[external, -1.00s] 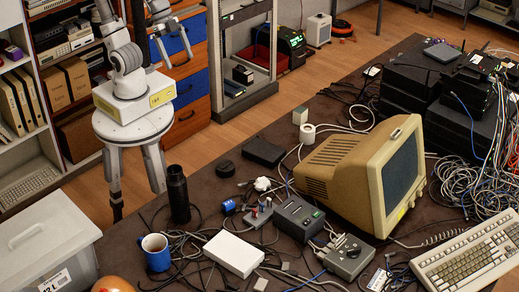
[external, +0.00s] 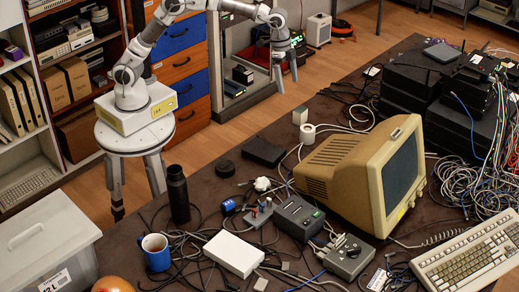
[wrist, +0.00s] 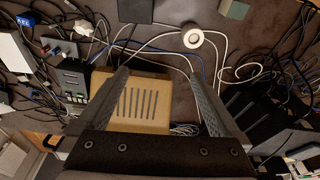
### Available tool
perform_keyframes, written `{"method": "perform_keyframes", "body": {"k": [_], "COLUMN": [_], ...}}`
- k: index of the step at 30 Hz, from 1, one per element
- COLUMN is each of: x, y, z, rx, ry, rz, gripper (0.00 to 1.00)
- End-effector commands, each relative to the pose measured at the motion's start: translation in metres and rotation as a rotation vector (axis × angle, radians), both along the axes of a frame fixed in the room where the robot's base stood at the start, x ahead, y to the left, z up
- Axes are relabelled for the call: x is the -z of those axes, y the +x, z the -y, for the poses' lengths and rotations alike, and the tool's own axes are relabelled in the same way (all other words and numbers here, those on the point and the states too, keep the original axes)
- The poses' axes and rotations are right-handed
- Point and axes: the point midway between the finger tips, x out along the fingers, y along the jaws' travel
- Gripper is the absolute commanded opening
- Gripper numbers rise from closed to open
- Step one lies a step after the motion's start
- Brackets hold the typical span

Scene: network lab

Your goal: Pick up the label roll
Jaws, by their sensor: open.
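The label roll (external: 307,133) is a small white ring lying flat on the dark table, just behind the beige monitor. My gripper (external: 287,78) hangs above the table's back edge area, fingers pointing down, apart from the roll. In the wrist view my gripper (wrist: 159,74) has its fingers wide apart with nothing held between them.
The beige monitor (external: 340,170) stands close in front of the roll. A pale small block (external: 299,117) sits behind it and a flat black box (external: 263,151) to its left. Loose cables (external: 345,119) run near the roll. Stacked black devices (external: 415,85) are at the right.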

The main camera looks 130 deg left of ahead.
Motion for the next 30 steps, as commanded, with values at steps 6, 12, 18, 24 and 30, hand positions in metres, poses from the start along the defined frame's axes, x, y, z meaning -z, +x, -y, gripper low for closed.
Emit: {"method": "perform_keyframes", "body": {"k": [6, 12, 18, 24, 30], "x": [0.07, 0.099, 0.124, 0.168, 0.207], "y": [0.005, 0.002, 0.003, 0.009, 0.013], "z": [-0.07, -0.099, -0.102, -0.103, -0.104], "rx": [-0.028, -0.036, -0.037, -0.037, -0.036], "ry": [-0.027, -0.04, -0.043, -0.043, -0.042], "rz": [-0.039, -0.053, -0.058, -0.058, -0.057], "gripper": [1.0, 1.0, 1.0, 1.0, 1.0]}}
